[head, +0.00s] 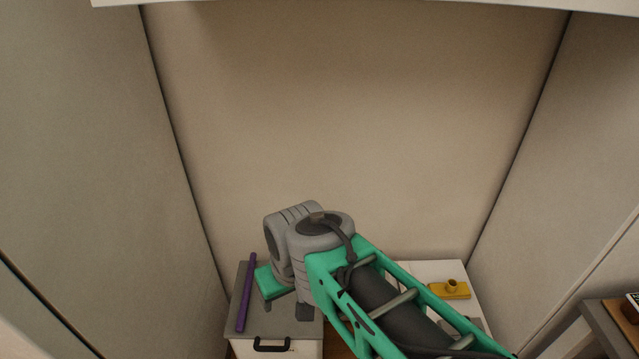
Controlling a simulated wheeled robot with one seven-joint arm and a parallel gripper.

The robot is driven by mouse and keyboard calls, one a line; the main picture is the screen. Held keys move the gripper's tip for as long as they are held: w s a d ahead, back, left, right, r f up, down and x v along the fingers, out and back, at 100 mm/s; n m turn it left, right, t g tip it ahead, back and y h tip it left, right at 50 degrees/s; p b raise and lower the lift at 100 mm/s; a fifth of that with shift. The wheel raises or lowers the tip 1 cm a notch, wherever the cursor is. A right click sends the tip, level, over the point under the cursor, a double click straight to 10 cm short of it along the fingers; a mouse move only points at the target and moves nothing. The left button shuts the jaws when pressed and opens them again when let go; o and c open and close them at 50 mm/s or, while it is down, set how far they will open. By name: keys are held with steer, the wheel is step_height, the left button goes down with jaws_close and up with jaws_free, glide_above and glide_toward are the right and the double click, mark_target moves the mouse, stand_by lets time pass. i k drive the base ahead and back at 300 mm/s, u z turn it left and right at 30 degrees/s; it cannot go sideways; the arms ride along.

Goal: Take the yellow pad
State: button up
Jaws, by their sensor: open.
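The yellow pad (449,290) lies on a white surface at the lower right. It is a flat yellow piece with a short round stub on top. My green and grey arm crosses the lower middle, to the left of the pad. The tip of my gripper (304,311) seems to show as a dark grey piece below the grey wrist, over the left cabinet. It is open, well apart from the pad. Most of my gripper is hidden behind my own arm.
A purple rod (246,293) lies on the left cabinet (270,325), which has a black handle (272,345). A grey flat piece (466,325) lies in front of the pad. A dark table (606,325) stands at right. Panels enclose the back and sides.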

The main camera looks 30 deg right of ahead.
mark_target(453, 290)
steer(key=z, duration=0.8)
steer(key=k, duration=0.1)
steer(key=z, duration=1.2)
steer(key=i, duration=0.25)
steer(key=u, duration=0.05)
